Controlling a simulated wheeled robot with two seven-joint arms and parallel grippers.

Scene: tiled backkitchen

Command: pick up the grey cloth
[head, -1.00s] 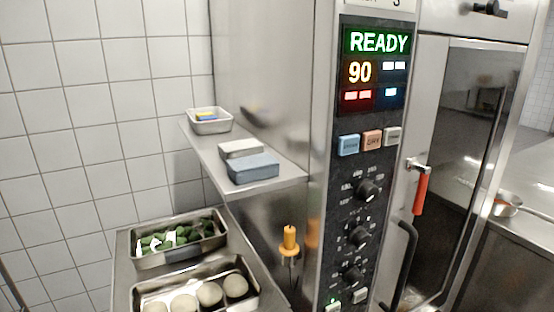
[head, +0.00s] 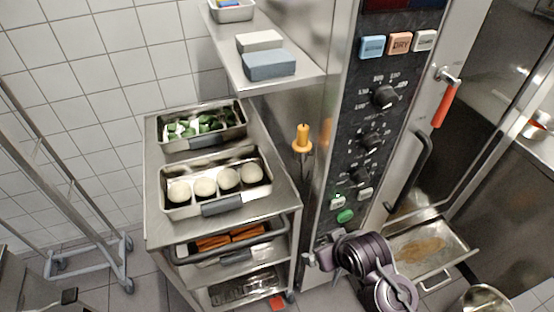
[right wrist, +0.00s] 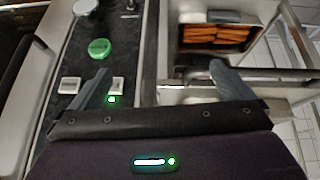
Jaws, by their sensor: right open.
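Two folded cloth-like blocks lie on the steel wall shelf (head: 232,68) in the head view. The light grey one (head: 259,41), which looks like the grey cloth, lies behind a blue-grey one (head: 269,65). They lie close together, and the front one partly covers the rear one's near side. My right gripper (right wrist: 163,88) is open and empty in the right wrist view. In the head view my right arm (head: 372,268) is low in front of the oven, well below the shelf. The cloth is not in the right wrist view. My left gripper is not in view.
Below the shelf stands a steel trolley (head: 150,215) with trays of green vegetables (head: 200,127), dough balls (head: 216,184) and carrots (head: 230,238). A yellow-handled probe (head: 302,138) hangs beside the oven panel. A red-handled door (head: 443,105) and an open tray (head: 432,250) are at right.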

